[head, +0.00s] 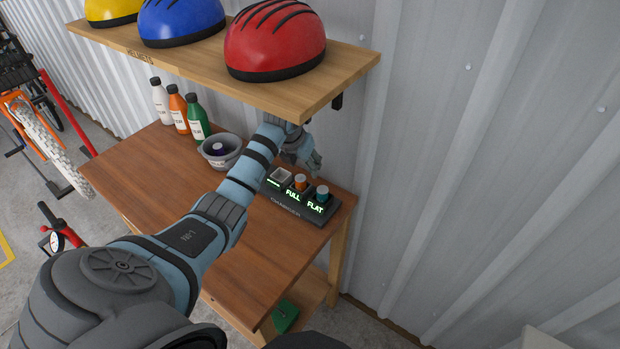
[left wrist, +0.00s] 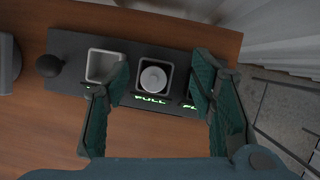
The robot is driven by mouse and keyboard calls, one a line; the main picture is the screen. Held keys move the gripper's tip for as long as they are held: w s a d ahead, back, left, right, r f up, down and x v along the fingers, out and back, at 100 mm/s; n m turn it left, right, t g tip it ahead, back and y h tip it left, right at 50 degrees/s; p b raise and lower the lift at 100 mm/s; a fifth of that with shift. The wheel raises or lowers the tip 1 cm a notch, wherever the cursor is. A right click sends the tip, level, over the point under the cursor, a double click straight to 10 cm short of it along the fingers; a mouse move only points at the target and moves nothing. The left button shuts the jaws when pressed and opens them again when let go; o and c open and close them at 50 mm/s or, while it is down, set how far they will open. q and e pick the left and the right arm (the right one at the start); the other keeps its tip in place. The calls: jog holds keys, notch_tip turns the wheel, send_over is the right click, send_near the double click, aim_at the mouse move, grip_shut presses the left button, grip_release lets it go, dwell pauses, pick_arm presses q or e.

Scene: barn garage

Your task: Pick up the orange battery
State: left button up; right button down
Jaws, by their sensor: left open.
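The orange battery (head: 300,184) stands upright in the middle slot of a dark charger (head: 318,213), above a green FULL label. In the left wrist view its pale round top (left wrist: 153,78) shows in a square slot of the charger (left wrist: 67,72). My left gripper (head: 303,162) is open above the charger. Its fingers (left wrist: 161,70) frame the battery from either side in the wrist view, with nothing held. A teal battery (head: 322,192) stands in the FLAT slot; my right-hand finger hides it in the wrist view. My right gripper is not in view.
The charger's left slot (head: 279,176) is empty. A grey bowl (head: 221,150) and several bottles (head: 178,110) stand farther left on the wooden table (head: 150,178). A shelf (head: 300,93) with helmets (head: 275,40) overhangs my forearm. A corrugated wall (head: 450,170) is close behind.

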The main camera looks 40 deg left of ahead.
aim_at(300, 178)
pick_arm(q)
jog(key=s+f, duration=0.2)
jog(key=f, duration=0.1)
jog(key=shift+s+a+f, duration=0.15)
jog(key=shift+s+a, duration=0.15)
jog(key=shift+s, duration=0.1)
jog(key=shift+w+f, duration=0.15)
jog(key=shift+f, duration=0.2)
jog(key=shift+w+a+f, duration=0.1)
jog(key=shift+w+f, duration=0.5)
jog(key=shift+w, duration=0.35)
jog(key=shift+c, duration=2.4)
jog(key=shift+s+r, duration=0.1)
jog(key=c, duration=0.4)
jog(key=shift+s+r, duration=0.15)
jog(key=shift+s, duration=0.05)
jog(key=shift+c, duration=1.4)
grip_shut()
jog(key=shift+w+r, duration=0.15)
jog(key=shift+r, duration=0.25)
notch_tip(300, 178, up, 2)
jog(key=shift+r, duration=0.25)
jog(key=s+d, duration=0.4)
jog(key=s, duration=1.3)
jog(key=shift+s, duration=0.4)
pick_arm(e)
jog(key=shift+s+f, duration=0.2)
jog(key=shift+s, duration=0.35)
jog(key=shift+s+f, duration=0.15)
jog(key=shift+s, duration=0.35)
